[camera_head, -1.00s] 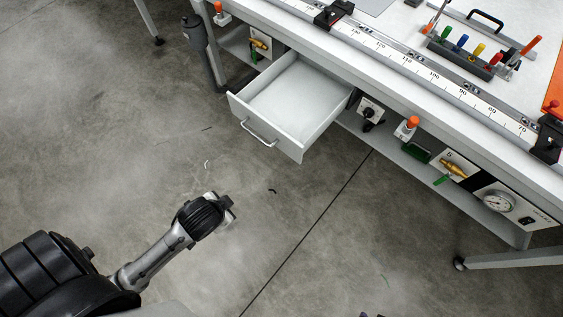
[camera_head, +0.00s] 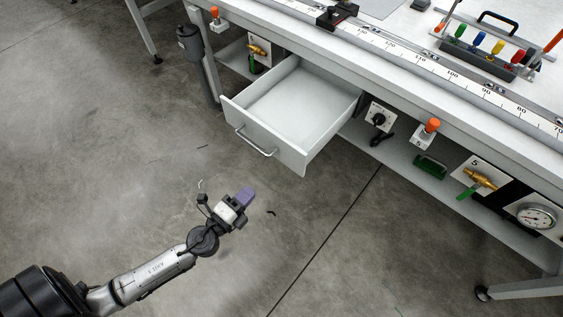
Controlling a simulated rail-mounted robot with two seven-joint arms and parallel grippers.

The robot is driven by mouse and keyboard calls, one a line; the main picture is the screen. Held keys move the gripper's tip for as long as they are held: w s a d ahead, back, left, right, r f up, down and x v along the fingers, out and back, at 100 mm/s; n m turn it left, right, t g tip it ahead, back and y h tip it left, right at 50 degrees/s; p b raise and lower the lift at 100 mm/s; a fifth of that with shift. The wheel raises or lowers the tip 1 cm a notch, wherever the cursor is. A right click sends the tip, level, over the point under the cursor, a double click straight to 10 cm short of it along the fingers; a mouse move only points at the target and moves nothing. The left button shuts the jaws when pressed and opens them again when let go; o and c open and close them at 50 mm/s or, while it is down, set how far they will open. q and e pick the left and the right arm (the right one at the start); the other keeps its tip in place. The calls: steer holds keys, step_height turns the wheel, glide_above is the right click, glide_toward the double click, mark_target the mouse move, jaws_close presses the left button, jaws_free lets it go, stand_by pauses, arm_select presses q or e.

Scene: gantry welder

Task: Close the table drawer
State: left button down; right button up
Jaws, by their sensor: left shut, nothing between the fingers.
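The table drawer (camera_head: 269,134) is pulled well out from under the white table (camera_head: 400,75). It looks empty, and its front carries a curved metal handle (camera_head: 255,142). My left gripper (camera_head: 246,197) is shut and empty, with purplish fingertips. In the picture it is below the drawer front, apart from the handle, over the floor. My right gripper is out of view.
Under the table edge are a black knob (camera_head: 378,118), orange-topped parts (camera_head: 431,127), brass valves (camera_head: 480,177) and a gauge (camera_head: 537,217). A grey post-like part (camera_head: 200,62) stands left of the drawer. The floor (camera_head: 120,150) in front is clear.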

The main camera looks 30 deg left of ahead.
mark_target(287, 157)
arm_select(q)
steer(key=shift+h, duration=0.3)
steer(key=w, duration=0.4)
steer(key=w+d+p, duration=0.1)
steer(key=w, duration=0.3)
steer(key=w+d, duration=0.1)
steer(key=w, duration=0.3)
steer(key=shift+p, duration=0.3)
steer(key=shift+w+d, duration=0.15)
steer(key=shift+w, duration=0.75)
steer(key=shift+w, duration=0.1)
